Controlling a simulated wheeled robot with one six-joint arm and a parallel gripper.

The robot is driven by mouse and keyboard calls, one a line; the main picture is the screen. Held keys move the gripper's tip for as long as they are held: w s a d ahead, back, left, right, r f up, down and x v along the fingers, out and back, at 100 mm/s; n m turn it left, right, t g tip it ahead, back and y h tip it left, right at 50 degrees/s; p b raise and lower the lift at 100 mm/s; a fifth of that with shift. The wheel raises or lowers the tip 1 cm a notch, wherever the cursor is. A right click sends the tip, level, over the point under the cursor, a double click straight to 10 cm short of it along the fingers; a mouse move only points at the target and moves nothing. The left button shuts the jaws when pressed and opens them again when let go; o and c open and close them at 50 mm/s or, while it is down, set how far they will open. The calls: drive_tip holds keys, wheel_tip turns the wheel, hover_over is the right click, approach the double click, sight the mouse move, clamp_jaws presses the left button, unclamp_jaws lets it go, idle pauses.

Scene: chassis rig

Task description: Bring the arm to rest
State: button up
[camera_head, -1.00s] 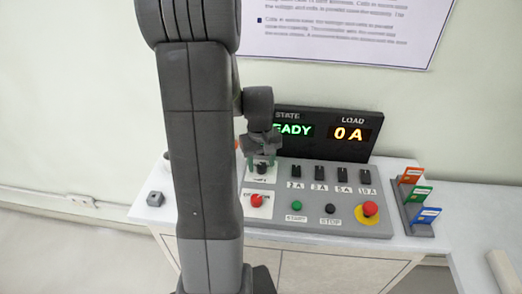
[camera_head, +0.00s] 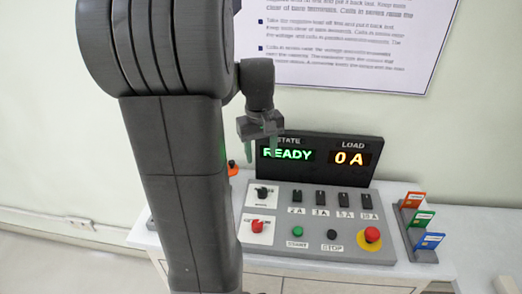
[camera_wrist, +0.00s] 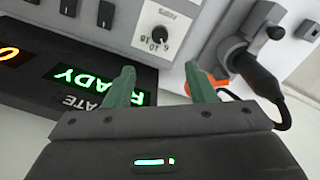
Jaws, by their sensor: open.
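My gripper (camera_head: 263,150) is in the air in front of the display panel, above the upper left knob of the control console. Its two green fingers point down and are apart, with nothing between them. In the wrist view my gripper (camera_wrist: 163,85) also shows open and empty, with the fingers over the edge between the display and the console. My grey arm covers the left part of the head view.
The display (camera_head: 320,148) reads READY and 0 A. The console (camera_head: 280,240) carries a black knob (camera_head: 262,192), a red knob (camera_head: 257,225), several switches, START and STOP buttons and a red emergency button (camera_head: 371,235). A rack of coloured cards (camera_head: 422,230) stands right.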

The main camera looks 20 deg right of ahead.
sight(263, 189)
drive_tip(key=shift+f, duration=0.1)
wheel_tip(263, 189, down, 14)
drive_tip(key=shift+d+r, duration=0.15)
idle(0.6)
drive_tip(key=shift+r, duration=0.15)
drive_tip(key=shift+f, duration=0.25)
drive_tip(key=shift+r+m, duration=0.1)
drive_tip(key=shift+m, duration=1.1)
drive_tip(key=m+p, duration=0.1)
drive_tip(key=m, duration=0.5)
drive_tip(key=shift+d+r+p, duration=0.1)
drive_tip(key=shift+p, duration=0.2)
drive_tip(key=shift+r+m, duration=0.3)
drive_tip(key=shift+r, duration=0.05)
wheel_tip(263, 189, up, 12)
idle(0.3)
